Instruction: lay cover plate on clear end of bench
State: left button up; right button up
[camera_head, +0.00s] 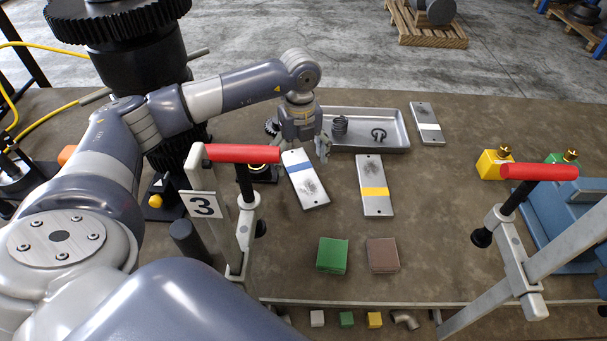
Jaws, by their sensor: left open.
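Several flat grey plates with coloured stripes lie on the brown bench (440,240); I cannot tell which is the cover plate. The blue-striped plate (311,191) lies tilted in the picture, just below my left gripper (309,152). The yellow-striped plate (376,203) lies to its right. A white-striped plate (427,113) lies farther back, right of the tray. My left gripper is open at the far end of the blue-striped plate, in front of the metal tray (400,130). Whether it touches the plate is unclear. My right gripper is not in view.
The tray holds a spring (340,125) and a dark ring clip (379,135). Red-handled clamps stand left (242,153) and right (538,172). A green block (332,255) and a brown block (382,254) sit near the front. The bench right of the yellow-striped plate is bare.

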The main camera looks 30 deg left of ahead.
aim_at(304, 175)
pick_arm(q)
jog(key=shift+f, duration=0.3)
jog(key=f+p, duration=0.1)
jog(key=f, duration=0.1)
jog(key=f+p, duration=0.1)
jog(key=f, duration=0.1)
jog(key=shift+w+d+p, duration=0.15)
jog(key=shift+w+p, duration=0.2)
jog(key=shift+w, duration=0.05)
jog(key=shift+f, duration=0.35)
jog(key=shift+r, duration=0.1)
jog(key=c, duration=1.8)
